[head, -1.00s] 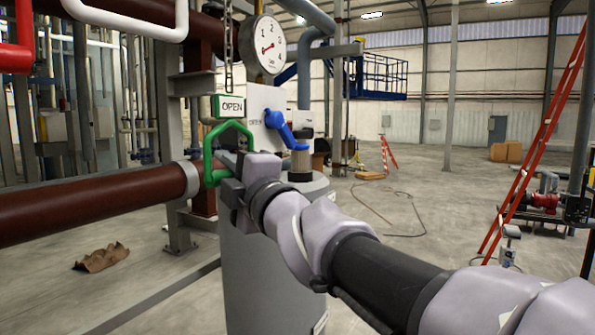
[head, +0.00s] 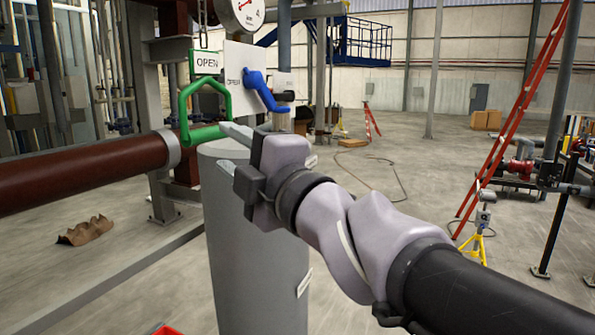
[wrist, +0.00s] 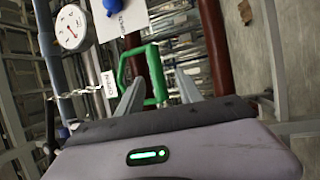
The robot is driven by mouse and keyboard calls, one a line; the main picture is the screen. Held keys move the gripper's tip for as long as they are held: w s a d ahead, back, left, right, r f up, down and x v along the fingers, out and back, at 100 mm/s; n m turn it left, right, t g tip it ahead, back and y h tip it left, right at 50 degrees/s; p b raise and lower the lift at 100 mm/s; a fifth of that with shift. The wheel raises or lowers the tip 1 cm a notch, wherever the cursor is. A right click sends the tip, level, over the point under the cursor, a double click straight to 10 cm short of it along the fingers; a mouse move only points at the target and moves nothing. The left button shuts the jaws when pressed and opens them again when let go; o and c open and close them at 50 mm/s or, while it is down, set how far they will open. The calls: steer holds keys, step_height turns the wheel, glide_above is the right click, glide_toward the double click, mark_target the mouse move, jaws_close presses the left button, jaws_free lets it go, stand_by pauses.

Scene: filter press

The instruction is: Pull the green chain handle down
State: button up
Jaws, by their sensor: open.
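The green chain handle (head: 205,112) is a closed loop hanging below a green-edged OPEN sign (head: 206,62). It also shows in the wrist view (wrist: 124,70), turned sideways. My gripper (head: 228,132) is just right of the handle's lower bar. In the wrist view my two fingers (wrist: 160,92) are spread apart, pointing at the handle, and its lower bar appears in the gap between them. I cannot tell if the bar is really between the fingertips or just beyond them. No grip on it shows. The chain (wrist: 70,94) runs from the sign.
A grey cylinder (head: 255,250) stands below the gripper. A blue lever (head: 262,92) on a white plate is just right of the handle. A dark red pipe (head: 80,173) runs to the left. A pressure gauge (head: 243,8) is above. Open floor lies to the right.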

steer(key=v, duration=0.7)
steer(key=shift+s+d+f, duration=0.15)
steer(key=shift+s+d, duration=0.1)
steer(key=w+d+f+m+t+h+b, duration=0.2)
steer(key=d+f+m+h+b, duration=0.8)
steer(key=d+f+m, duration=0.85)
steer(key=s+d+f+m+g+h+b, duration=0.1)
steer(key=s+f+m+g+h, duration=0.15)
steer(key=f, duration=0.55)
steer(key=s+d+f+m+g+h+b, duration=0.1)
steer(key=s+f+m+g+h+b, duration=0.15)
steer(key=f, duration=0.55)
steer(key=s+a+f+m+g+y+b, duration=0.2)
steer(key=s+f+m+g, duration=0.3)
steer(key=s+f, duration=0.6)
step_height(320, 180, down, 2)
steer(key=shift+s+a+f+m+y, duration=0.1)
steer(key=shift+s+a+m+y, duration=0.3)
steer(key=shift+a+m, duration=0.55)
